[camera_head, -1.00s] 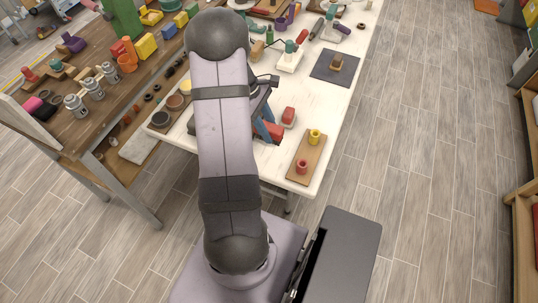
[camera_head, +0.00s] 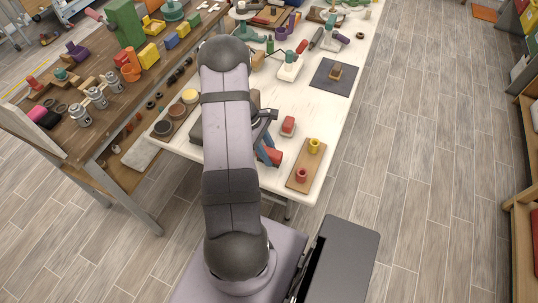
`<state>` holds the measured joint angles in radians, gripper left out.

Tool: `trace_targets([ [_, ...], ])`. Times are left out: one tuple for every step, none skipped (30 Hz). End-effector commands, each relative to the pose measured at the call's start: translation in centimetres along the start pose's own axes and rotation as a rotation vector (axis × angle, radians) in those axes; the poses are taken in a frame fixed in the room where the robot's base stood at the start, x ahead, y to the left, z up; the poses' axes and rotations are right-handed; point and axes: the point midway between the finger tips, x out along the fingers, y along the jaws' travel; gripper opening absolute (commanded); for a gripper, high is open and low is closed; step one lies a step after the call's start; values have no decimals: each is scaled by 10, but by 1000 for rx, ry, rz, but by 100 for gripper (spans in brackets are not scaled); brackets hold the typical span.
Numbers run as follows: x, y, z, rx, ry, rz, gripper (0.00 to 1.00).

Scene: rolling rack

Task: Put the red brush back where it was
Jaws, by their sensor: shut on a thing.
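My gripper (camera_head: 264,151), with blue fingers, is over the near part of the white table (camera_head: 292,97), beside my forearm. It is shut on a red piece, which I take to be the red brush (camera_head: 274,157). Only part of the brush shows beside the fingers, so its bristles and tilt cannot be made out. Whether it touches the table is unclear. A separate small red block on a pale base (camera_head: 288,126) sits on the table, just up and right of the gripper.
A wooden board (camera_head: 304,167) with a yellow and a red cup-like piece lies right of the gripper. A dark mat (camera_head: 333,77) holds a small brown block. Round pots (camera_head: 163,128) stand left of my arm. The wooden bench (camera_head: 98,128) is crowded. My arm hides part of the table.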

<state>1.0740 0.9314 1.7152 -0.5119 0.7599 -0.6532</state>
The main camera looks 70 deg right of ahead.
Motion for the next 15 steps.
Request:
trace_targets([
  [4,0,-2,-1,0,-1,4],
  [7,0,-3,-1,0,0,4],
  [10,0,-4,-1,0,0,4],
  [12,0,-5,-1,0,0,4],
  [14,0,-6,-1,0,0,4],
  [16,0,-7,0,0,1,4],
  [16,0,-7,0,0,1,4],
  [17,0,-7,0,1,1,4],
  [17,1,-8,0,1,2,4],
  [17,1,-8,0,1,2,4],
  [17,1,-8,1,1,2,4],
  [17,1,-8,1,1,2,4],
  [17,1,-8,1,1,2,4],
  [17,1,-7,1,1,2,4],
  [17,1,-8,1,1,2,4],
])
